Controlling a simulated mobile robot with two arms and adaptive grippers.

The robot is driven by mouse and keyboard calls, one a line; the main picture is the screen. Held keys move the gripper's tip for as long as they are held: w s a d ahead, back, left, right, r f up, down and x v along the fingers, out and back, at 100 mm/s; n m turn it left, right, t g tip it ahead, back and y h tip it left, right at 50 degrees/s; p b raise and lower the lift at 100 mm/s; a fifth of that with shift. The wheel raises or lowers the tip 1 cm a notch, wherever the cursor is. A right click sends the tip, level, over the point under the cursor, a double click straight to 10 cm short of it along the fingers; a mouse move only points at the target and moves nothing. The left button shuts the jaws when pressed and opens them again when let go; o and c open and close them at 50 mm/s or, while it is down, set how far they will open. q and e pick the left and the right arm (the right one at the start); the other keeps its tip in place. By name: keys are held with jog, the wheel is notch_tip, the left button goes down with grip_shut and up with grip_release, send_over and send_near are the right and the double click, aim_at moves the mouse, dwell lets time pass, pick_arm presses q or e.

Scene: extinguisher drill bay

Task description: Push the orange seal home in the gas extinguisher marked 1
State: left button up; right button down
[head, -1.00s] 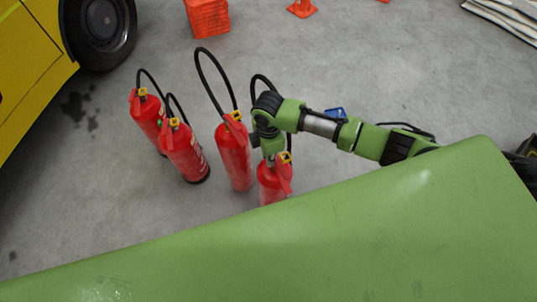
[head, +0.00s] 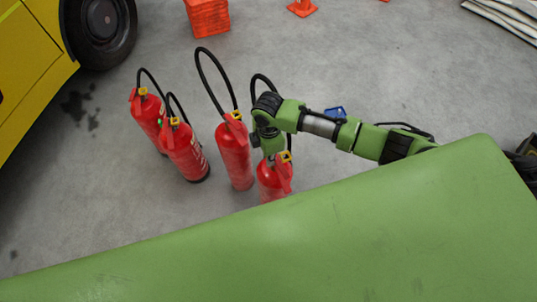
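Several red extinguishers stand upright on the grey floor. One (head: 148,115) is at the far left, one (head: 186,155) is nearer beside it, a taller one (head: 234,158) is in the middle, and one (head: 274,181) is at the right, partly hidden by my green body edge. Black hoses and yellow parts show at their tops. I cannot read a number 1 on any, and no orange seal can be made out. My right arm reaches in from the right, its end over the right extinguisher's head. The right gripper's fingers are hidden there. My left gripper is not in view.
A yellow vehicle with a black wheel (head: 100,30) stands at the upper left. Orange crates (head: 207,17) and an orange cone (head: 302,8) are at the back. A small blue object (head: 335,113) lies behind my arm. The floor at upper right is mostly clear.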

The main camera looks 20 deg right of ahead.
jog(key=shift+p, duration=1.2)
dwell(1.9)
jog(key=shift+f, duration=0.1)
dwell(0.5)
jog(key=c, duration=1.9)
grip_release()
jog(key=shift+r, duration=0.2)
notch_tip(320, 180, up, 12)
jog(key=shift+f, duration=0.15)
